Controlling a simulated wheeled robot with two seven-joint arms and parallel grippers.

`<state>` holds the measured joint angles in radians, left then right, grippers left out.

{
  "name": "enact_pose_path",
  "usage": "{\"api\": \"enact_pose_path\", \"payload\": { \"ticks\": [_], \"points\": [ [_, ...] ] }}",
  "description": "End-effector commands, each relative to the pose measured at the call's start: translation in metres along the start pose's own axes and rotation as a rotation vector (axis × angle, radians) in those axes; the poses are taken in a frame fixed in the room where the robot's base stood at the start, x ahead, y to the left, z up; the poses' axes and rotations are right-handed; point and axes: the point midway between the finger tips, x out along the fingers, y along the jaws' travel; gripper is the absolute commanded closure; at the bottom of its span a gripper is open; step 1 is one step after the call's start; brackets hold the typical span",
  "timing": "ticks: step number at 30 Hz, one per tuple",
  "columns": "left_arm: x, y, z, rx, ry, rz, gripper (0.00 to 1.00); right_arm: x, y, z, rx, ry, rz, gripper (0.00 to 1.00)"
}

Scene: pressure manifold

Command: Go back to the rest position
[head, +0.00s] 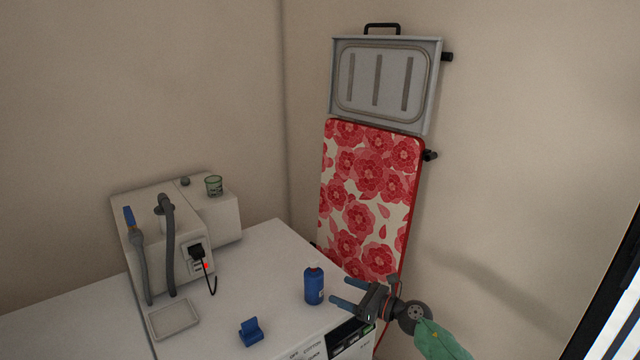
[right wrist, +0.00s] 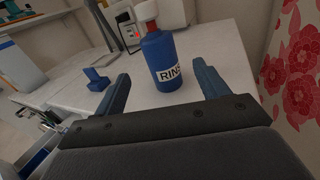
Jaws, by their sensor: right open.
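My right gripper (head: 347,293) is open and empty over the right part of the white worktop. In the right wrist view its two blue fingers (right wrist: 165,90) stand wide apart. A blue bottle with a white cap and a label (head: 314,285) stands upright just left of the fingertips. In the right wrist view the bottle (right wrist: 165,58) shows beyond and between the fingers, and I see no contact. My left gripper is not in view.
A small tray (head: 174,319) and a blue holder (head: 251,331) lie on the worktop (head: 265,270). A floral ironing board (head: 365,190) leans at the right wall.

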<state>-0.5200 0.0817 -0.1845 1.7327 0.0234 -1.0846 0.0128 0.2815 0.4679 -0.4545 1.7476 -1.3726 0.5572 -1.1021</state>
Motion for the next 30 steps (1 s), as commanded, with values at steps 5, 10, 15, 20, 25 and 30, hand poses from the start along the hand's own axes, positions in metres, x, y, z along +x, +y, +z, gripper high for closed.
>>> {"api": "enact_pose_path", "payload": {
  "ticks": [5, 10, 15, 20, 25, 30],
  "points": [
    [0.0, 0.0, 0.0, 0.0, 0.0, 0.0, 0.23, -0.002, -0.022, 0.013, 0.181, -0.079, -0.108, 0.27],
    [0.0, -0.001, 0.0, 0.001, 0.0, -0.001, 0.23, -0.011, -0.053, 0.033, 0.456, -0.24, -0.239, 0.27],
    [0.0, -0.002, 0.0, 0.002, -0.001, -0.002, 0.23, -0.035, -0.099, 0.049, 0.821, -0.47, -0.391, 0.27],
    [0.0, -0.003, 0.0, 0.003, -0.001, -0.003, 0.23, -0.067, -0.144, 0.048, 1.202, -0.728, -0.54, 0.27],
    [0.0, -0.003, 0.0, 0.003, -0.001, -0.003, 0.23, -0.104, -0.167, -0.006, 1.637, -0.992, -0.732, 0.27],
    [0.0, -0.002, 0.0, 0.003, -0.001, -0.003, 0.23, -0.139, -0.147, -0.105, 2.018, -1.184, -0.981, 0.27]
  ]
}}
